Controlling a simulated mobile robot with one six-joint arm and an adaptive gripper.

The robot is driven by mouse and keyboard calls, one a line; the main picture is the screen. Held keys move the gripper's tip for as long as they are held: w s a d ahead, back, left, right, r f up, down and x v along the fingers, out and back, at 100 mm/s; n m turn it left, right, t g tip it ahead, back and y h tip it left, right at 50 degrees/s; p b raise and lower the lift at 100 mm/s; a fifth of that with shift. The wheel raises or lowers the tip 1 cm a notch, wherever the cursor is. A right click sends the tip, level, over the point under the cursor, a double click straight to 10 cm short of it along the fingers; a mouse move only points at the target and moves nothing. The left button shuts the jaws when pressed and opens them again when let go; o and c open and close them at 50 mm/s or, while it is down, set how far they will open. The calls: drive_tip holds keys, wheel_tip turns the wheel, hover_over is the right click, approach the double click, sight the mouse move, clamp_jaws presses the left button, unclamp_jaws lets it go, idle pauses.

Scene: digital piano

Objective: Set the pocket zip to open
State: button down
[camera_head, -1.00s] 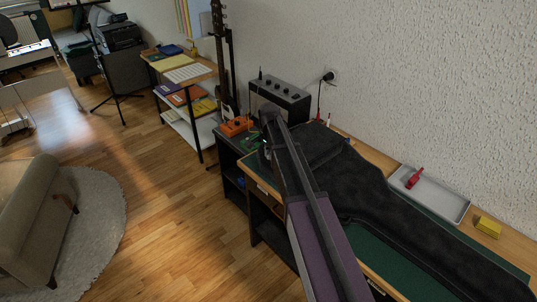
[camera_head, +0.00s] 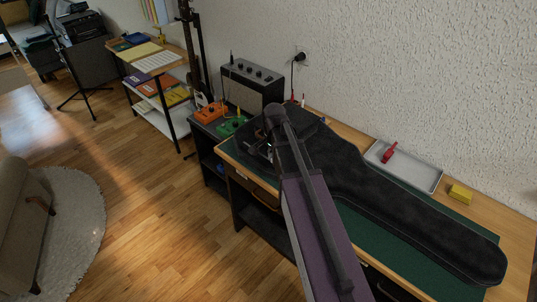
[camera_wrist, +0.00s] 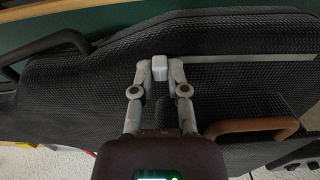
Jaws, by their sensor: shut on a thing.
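The black gig bag (camera_head: 385,190) lies flat on the green mat of the bench. Its textured pocket face fills much of the wrist view (camera_wrist: 95,95). A pale zip track (camera_wrist: 255,58) runs right from my gripper (camera_wrist: 160,70). My gripper is shut on a small light-grey zip pull (camera_wrist: 160,66) at the left end of that visible track. A brown handle (camera_wrist: 255,127) is right of the fingers and a black handle (camera_wrist: 45,46) is at the left. In the head view my gripper is mostly hidden behind my arm, over the bag's far left end.
On the bench (camera_head: 510,215), a grey tray (camera_head: 425,177) with a red tool (camera_head: 390,152) and a yellow block (camera_head: 459,194) lie behind the bag. An amplifier (camera_head: 250,85), an orange box (camera_head: 211,112) and a green box (camera_head: 231,126) stand at the far left.

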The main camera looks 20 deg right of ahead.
sight(245, 142)
drive_tip(key=shift+s+d, duration=0.1)
drive_tip(key=shift+s, duration=0.2)
drive_tip(key=c, duration=0.6)
unclamp_jaws()
drive_tip(key=shift+c, duration=0.2)
drive_tip(key=shift+w, duration=0.2)
drive_tip(key=w+a, duration=0.2)
drive_tip(key=w, duration=0.2)
drive_tip(key=w+a, duration=0.3)
drive_tip(key=w, duration=0.2)
drive_tip(key=w+a, duration=0.2)
drive_tip(key=w, duration=0.3)
drive_tip(key=shift+a, duration=0.2)
drive_tip(key=shift+s+r+p, duration=0.25)
drive_tip(key=shift+r+p, duration=0.7)
drive_tip(key=shift+p, duration=0.05)
wheel_tip(245, 142, up, 12)
drive_tip(key=p, duration=1.1)
drive_tip(key=shift+p, duration=0.4)
